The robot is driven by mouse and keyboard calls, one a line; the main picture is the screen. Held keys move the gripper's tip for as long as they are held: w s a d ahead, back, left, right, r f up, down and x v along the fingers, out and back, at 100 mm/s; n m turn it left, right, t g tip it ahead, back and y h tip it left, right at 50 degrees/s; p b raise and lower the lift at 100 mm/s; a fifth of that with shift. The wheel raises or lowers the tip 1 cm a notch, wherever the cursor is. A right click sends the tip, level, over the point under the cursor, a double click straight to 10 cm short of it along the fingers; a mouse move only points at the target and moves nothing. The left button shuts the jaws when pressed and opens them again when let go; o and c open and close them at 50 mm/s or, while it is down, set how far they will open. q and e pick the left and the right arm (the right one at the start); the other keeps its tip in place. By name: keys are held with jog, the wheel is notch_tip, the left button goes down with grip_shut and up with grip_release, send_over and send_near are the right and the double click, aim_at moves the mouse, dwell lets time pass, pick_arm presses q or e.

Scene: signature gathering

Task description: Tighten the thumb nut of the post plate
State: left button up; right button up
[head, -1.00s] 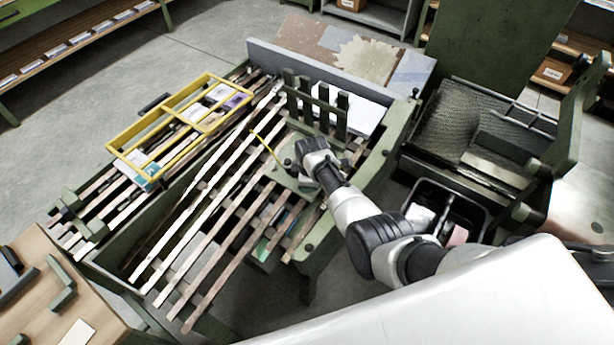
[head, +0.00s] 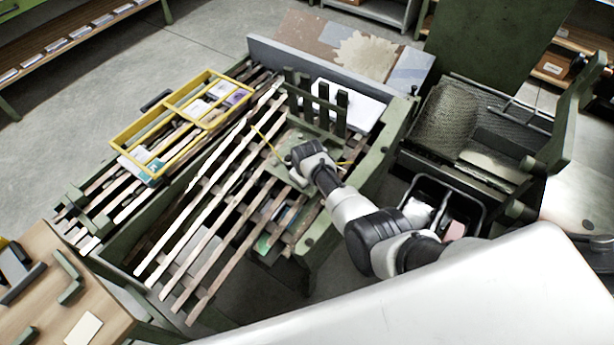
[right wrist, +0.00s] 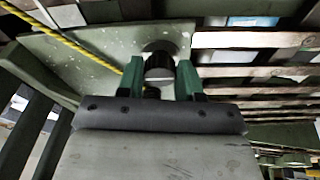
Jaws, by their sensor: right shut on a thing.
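The post plate (right wrist: 110,58) is a speckled green plate with upright green posts; it also shows on the slatted bench in the head view (head: 287,142). My right gripper (right wrist: 160,75) has its green fingers on either side of the dark round thumb nut (right wrist: 159,66) and is shut on it. In the head view my right arm reaches over the plate and hides the nut and the fingertips. My left gripper is not in either view.
A yellow frame (head: 205,130) with several packets lies on the slats at left. A yellow cord (right wrist: 75,46) runs across the plate beside the gripper. A black bin (head: 480,207) and a mesh tray (head: 445,125) stand at right. Upright posts (head: 319,104) rise just behind my arm.

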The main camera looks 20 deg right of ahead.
dwell(0.4)
jog(key=o, duration=0.9)
jog(key=shift+r, duration=0.15)
jog(key=shift+s+r, duration=0.1)
jog(key=shift+r, duration=0.15)
jog(key=p+v, duration=0.2)
jog(key=v, duration=0.8)
jog(key=shift+p, duration=0.4)
jog(key=shift+s, duration=0.1)
